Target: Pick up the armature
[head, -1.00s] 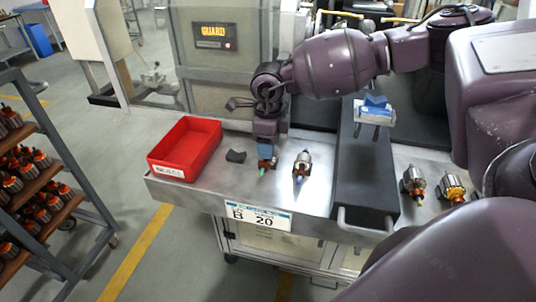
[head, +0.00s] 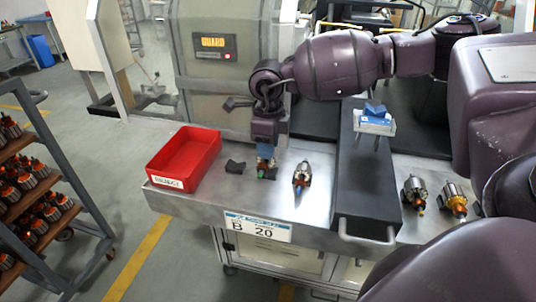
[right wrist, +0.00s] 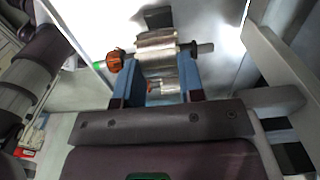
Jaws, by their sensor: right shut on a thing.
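My right gripper (head: 265,158) points down at the grey metal table (head: 318,222), between a red bin and another armature. It is shut on an armature (right wrist: 157,54). In the right wrist view the blue fingers of the gripper (right wrist: 160,86) stand on both sides of its silver core. Its copper-orange end and green shaft tip point left, and a grey shaft points right. In the head view the gripper mostly hides this armature (head: 263,173); I cannot tell whether it touches the table. A second armature (head: 302,178) lies just to the right. My left gripper is not in view.
A dark raised panel (head: 362,170) carries a blue-topped block (head: 375,119). Two armatures (head: 415,190) (head: 454,198) lie right. A loaded rack (head: 60,190) stands far left.

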